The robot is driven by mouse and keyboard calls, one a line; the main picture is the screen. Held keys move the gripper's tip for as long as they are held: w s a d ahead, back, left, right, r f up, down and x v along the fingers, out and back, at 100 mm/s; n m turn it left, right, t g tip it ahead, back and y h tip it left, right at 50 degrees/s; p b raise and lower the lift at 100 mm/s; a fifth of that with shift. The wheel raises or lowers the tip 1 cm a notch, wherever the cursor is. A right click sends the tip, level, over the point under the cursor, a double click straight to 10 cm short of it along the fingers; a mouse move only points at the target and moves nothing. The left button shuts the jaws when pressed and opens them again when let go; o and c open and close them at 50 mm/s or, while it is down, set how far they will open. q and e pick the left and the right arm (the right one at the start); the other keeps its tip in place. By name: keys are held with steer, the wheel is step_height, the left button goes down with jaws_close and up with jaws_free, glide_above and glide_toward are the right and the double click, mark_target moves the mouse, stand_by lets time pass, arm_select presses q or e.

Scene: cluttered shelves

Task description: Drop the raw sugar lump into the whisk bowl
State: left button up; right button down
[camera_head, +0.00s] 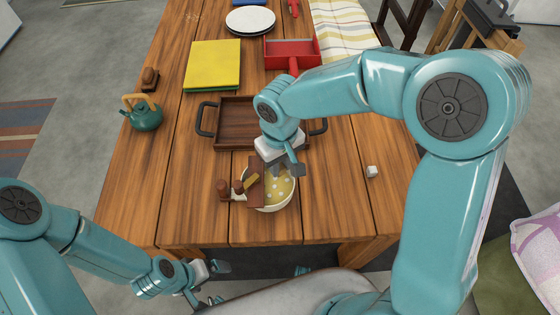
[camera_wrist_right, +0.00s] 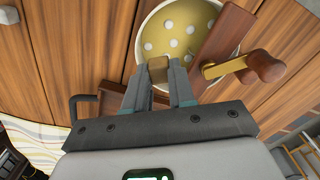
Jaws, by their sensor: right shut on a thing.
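The whisk bowl (camera_head: 284,197) stands near the table's front edge. It is yellow inside with white dots and has a pale rim; it also shows in the wrist view (camera_wrist_right: 190,22). My right gripper (camera_head: 285,170) is over the bowl's far side, pointing down. In the wrist view it is shut on a small tan-brown block, the raw sugar lump (camera_wrist_right: 158,69), which appears against the bowl's dotted inside. The lump's height above the bowl is hard to tell. My left gripper (camera_head: 219,284) is low, off the table's front edge, its fingers apart and empty.
A dark wooden piece (camera_wrist_right: 225,42) and a brass-coloured tool with brown knobs (camera_wrist_right: 245,66) overlap the bowl's side. A brown tray (camera_head: 236,104), yellow book (camera_head: 212,66), red box (camera_head: 291,53) and green teapot (camera_head: 146,117) stand farther back.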

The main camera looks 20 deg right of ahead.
steer(key=shift+f+b, duration=1.35)
steer(key=shift+f, duration=0.25)
steer(key=shift+r, duration=0.2)
steer(key=c, duration=0.9)
jaws_free()
steer(key=shift+o, duration=0.2)
steer(key=shift+r, duration=0.15)
steer(key=shift+r+p, duration=0.2)
steer(key=shift+p, duration=0.15)
steer(key=shift+f+b, duration=0.35)
